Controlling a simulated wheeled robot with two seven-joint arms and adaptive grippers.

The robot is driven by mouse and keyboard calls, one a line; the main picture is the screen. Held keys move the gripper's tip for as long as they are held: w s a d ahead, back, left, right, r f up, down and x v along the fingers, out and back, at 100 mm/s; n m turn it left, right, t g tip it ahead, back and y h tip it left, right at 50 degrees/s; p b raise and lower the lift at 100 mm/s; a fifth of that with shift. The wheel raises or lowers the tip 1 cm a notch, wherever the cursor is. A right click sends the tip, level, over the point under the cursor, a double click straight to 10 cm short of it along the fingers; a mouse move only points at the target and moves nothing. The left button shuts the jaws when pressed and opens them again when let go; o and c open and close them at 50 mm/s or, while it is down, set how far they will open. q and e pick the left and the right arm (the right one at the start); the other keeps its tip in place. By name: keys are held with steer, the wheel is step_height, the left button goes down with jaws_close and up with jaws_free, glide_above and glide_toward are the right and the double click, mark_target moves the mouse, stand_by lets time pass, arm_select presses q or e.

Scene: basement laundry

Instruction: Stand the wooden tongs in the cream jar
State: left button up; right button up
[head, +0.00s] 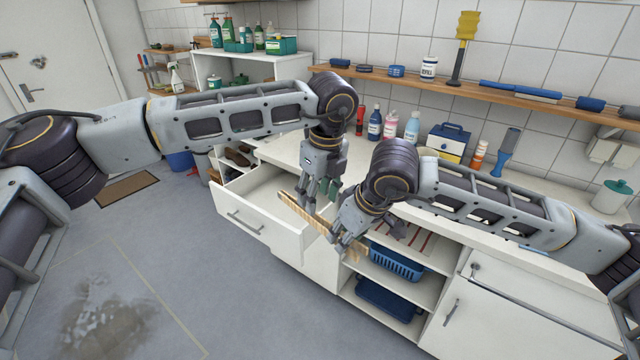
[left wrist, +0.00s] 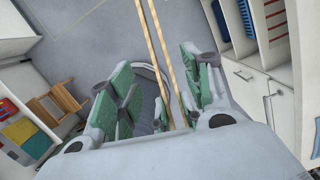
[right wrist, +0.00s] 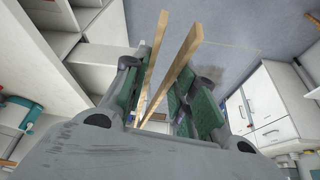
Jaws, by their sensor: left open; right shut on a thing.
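The wooden tongs (head: 300,206) are two long pale strips, held slanting in the air in front of the open drawer. My right gripper (head: 346,236) is shut on the tongs, which also show between its green pads in the right wrist view (right wrist: 183,62). My left gripper (head: 320,192) is open just above the tongs' upper left part. In the left wrist view the strips (left wrist: 166,55) run between its spread green fingers (left wrist: 160,100); I cannot tell whether they touch.
An open white drawer (head: 252,222) sticks out below the arms. The counter (head: 290,150) behind carries bottles (head: 391,125) and a blue-and-white box (head: 447,140). Blue baskets (head: 396,262) sit in open shelving at right.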

arm_select(q)
step_height(320, 180, down, 6)
steer(key=shift+w+a, duration=0.3)
steer(key=shift+w, duration=0.05)
steer(key=shift+f, duration=0.1)
steer(key=shift+c, duration=0.5)
steer(key=c, duration=0.9)
jaws_close()
arm_select(e)
steer(key=o, duration=1.1)
steer(key=shift+r, duration=0.1)
steer(key=shift+v, duration=5.9)
steer(key=shift+w+r, duration=0.15)
